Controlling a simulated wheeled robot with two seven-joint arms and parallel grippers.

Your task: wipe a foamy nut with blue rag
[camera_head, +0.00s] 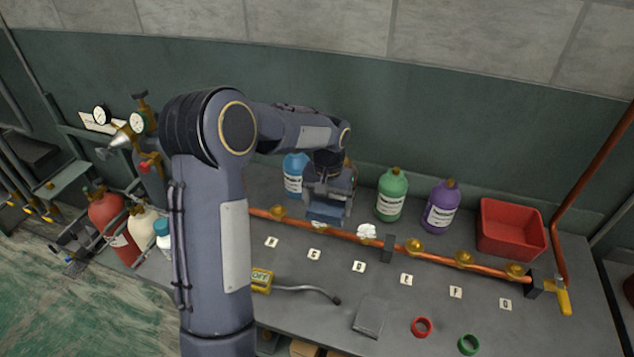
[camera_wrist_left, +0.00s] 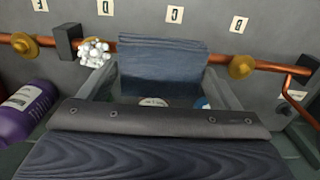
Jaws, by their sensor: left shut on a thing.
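My left gripper (camera_head: 328,204) is above the copper pipe (camera_head: 340,234), pointing down, and shut on a folded blue rag (camera_head: 325,214). In the left wrist view the rag (camera_wrist_left: 163,66) hangs between the fingers across the pipe (camera_wrist_left: 270,64), hiding the stretch by label C. A little white shows at the rag's lower edge in the head view; I cannot tell whether it is foam. A foamy nut (camera_head: 366,231) covered in white bubbles sits on the pipe by label D, just right of the rag. The foam (camera_wrist_left: 93,53) is left of the rag in the left wrist view. My right gripper is out of view.
Bare brass nuts (camera_head: 414,246) sit along the pipe, with a dark bracket (camera_head: 387,248) right of the foam. Blue (camera_head: 293,175), green (camera_head: 391,195) and purple (camera_head: 441,207) bottles and a red bin (camera_head: 511,229) stand behind. A yellow detector (camera_head: 262,280) lies in front.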

